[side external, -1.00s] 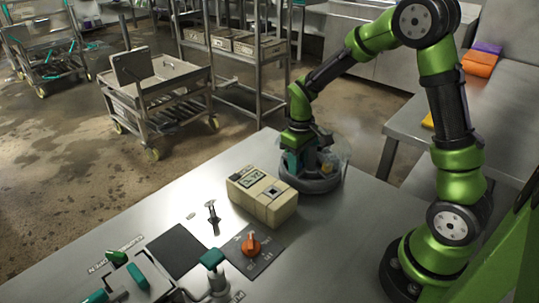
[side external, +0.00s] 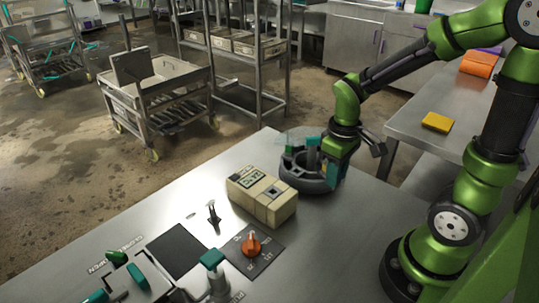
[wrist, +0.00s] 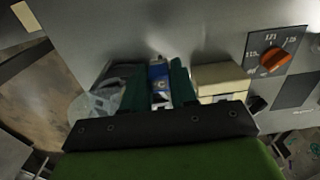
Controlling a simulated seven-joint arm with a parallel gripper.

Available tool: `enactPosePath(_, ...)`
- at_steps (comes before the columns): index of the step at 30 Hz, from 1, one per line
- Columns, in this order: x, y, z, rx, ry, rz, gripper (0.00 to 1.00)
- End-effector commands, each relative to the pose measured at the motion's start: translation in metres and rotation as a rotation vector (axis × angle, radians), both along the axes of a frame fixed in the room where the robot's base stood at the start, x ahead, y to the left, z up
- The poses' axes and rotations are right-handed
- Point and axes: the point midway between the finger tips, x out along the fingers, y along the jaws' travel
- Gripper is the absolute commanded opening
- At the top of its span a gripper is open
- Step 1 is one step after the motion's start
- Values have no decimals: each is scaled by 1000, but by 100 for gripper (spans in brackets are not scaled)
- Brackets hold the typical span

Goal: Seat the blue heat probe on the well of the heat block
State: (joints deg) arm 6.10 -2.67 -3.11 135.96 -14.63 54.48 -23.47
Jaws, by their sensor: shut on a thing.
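My gripper (side external: 328,170) is over the right side of a round dark holder on the bench. In the wrist view its teal fingers (wrist: 158,90) are shut on a blue piece (wrist: 159,78) with a pale tip and a white and yellow mark; it looks like the heat probe. The side view does not show this piece clearly. A beige block with a display (side external: 257,190), apparently the heat block, sits left of the gripper and apart from it. A small dark square on its top may be the well. Its beige end (wrist: 222,78) shows right of the fingers in the wrist view.
The round dark holder (side external: 297,179) stands close behind the beige block, with a clear cover part. An orange knob (side external: 251,245), a small black lever (side external: 213,213) and teal handles (side external: 212,259) stand nearer the front.

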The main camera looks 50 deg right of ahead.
Motion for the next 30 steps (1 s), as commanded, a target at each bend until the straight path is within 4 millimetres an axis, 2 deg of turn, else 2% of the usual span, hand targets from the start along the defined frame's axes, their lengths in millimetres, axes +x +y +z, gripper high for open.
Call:
enactPosePath(3, -16, 3, 2, 0, -2, 0, 0)
enactPosePath(10, -31, 5, 5, 0, -1, 1, 0)
enactPosePath(19, -33, 5, 16, 0, -1, 1, 0)
enactPosePath(28, -33, 10, 13, 1, 16, 22, 0)
enactPosePath(30, -25, 16, 11, 0, 28, 51, 0)
